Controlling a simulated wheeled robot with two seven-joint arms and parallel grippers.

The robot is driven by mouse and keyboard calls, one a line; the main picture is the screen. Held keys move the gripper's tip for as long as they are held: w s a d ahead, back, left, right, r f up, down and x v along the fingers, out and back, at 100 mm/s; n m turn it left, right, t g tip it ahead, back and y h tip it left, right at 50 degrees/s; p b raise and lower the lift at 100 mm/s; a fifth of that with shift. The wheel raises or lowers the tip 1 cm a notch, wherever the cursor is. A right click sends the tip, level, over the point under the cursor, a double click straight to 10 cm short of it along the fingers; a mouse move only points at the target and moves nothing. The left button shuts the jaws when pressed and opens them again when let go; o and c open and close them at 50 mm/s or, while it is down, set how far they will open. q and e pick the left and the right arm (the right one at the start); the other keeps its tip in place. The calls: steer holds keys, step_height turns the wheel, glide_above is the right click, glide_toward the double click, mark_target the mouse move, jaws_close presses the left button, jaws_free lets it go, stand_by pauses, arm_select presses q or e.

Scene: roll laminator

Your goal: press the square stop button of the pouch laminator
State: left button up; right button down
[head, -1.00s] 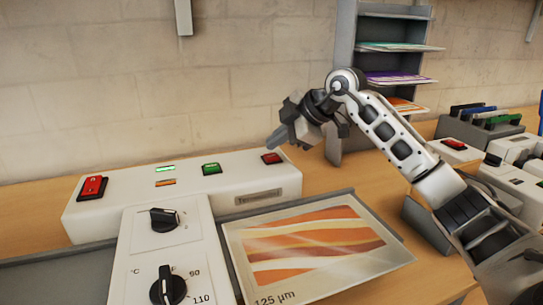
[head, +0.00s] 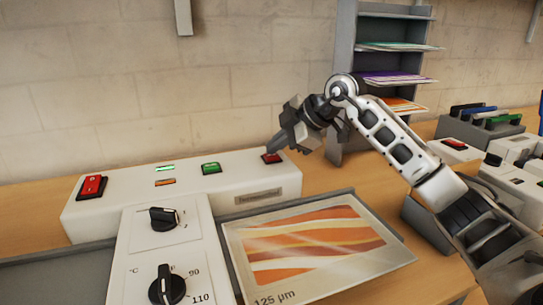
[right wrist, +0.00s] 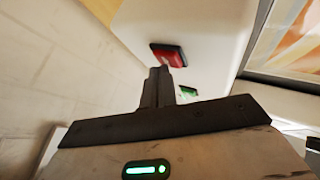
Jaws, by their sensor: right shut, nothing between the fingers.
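The pouch laminator (head: 120,215) is a white machine on the wooden table. Its square red stop button (head: 271,158) is at the right end of the top panel, and it also shows in the right wrist view (right wrist: 168,53). My right gripper (head: 275,147) is shut and empty, pointing down with its fingertips at the button's upper edge. In the right wrist view the fingertips (right wrist: 160,72) overlap the button's near edge. I cannot tell whether they touch it. My left gripper is not in view.
A green button (head: 211,168) sits left of the red one, and a red rocker switch (head: 92,187) is at the far left. Two black dials (head: 164,219) are in front. A striped pouch (head: 310,250) lies on a tray at right. A grey shelf rack (head: 345,75) stands behind my arm.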

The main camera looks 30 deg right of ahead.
mark_target(276, 156)
steer(key=shift+f, duration=0.35)
stand_by(0.4)
steer(key=shift+r+p, duration=0.75)
steer(key=shift+r, duration=0.1)
step_height(276, 156, up, 5)
steer(key=p, duration=0.5)
steer(key=shift+r, duration=0.15)
stand_by(0.5)
